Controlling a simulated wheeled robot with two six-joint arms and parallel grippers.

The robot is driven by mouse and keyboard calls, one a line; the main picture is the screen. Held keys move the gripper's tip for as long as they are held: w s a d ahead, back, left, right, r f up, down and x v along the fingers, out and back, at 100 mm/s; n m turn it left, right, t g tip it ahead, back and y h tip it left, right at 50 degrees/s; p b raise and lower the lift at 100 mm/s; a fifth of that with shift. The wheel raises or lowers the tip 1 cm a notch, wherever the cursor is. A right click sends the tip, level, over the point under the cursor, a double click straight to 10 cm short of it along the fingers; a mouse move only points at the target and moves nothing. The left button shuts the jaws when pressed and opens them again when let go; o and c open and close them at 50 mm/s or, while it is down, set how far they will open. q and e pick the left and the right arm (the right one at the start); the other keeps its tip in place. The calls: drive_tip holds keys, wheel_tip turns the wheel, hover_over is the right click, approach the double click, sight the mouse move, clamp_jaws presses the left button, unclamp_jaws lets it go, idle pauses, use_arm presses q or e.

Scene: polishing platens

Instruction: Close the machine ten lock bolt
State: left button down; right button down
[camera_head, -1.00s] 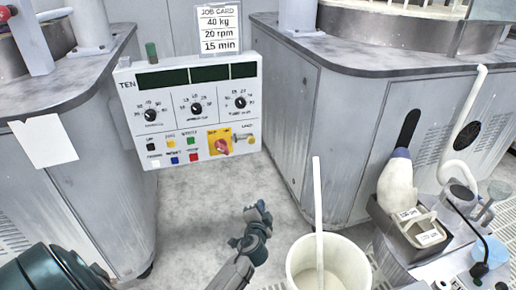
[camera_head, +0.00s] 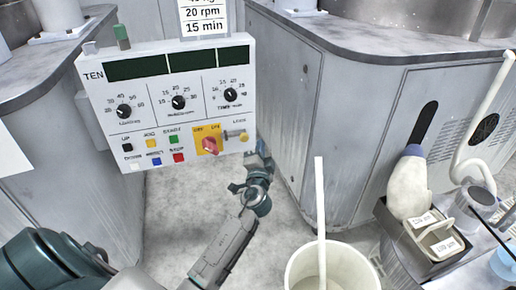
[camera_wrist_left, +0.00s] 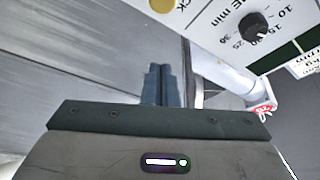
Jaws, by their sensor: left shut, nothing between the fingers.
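The machine ten control panel (camera_head: 160,115) is white and hangs between two grey machine cabinets. Its lock bolt (camera_head: 235,134) is a small grey bar with a yellow knob at its right end, under the word LOCK, near the panel's lower right edge. Part of a yellow round piece, which looks like the knob (camera_wrist_left: 163,4), shows at the top of the left wrist view beside the letters CK. My left gripper (camera_head: 258,156) is shut and empty, just below and right of the knob, seemingly apart from it. Its fingers (camera_wrist_left: 160,84) point up toward the panel in the wrist view. My right gripper is not in view.
A red rotary switch on a yellow plate (camera_head: 208,142) sits just left of the bolt. A grey cabinet (camera_head: 340,110) stands close on the right. A white bucket (camera_head: 338,258) with a stick and a tray with a bottle (camera_head: 408,185) are at the lower right.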

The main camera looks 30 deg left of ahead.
use_arm(q)
drive_tip(key=x, duration=0.8)
drive_tip(key=shift+s+a+f, duration=0.55)
drive_tip(key=shift+s+f, duration=0.05)
drive_tip(key=shift+s, duration=0.2)
drive_tip(key=shift+s+a+f, duration=0.55)
drive_tip(key=shift+s, duration=0.25)
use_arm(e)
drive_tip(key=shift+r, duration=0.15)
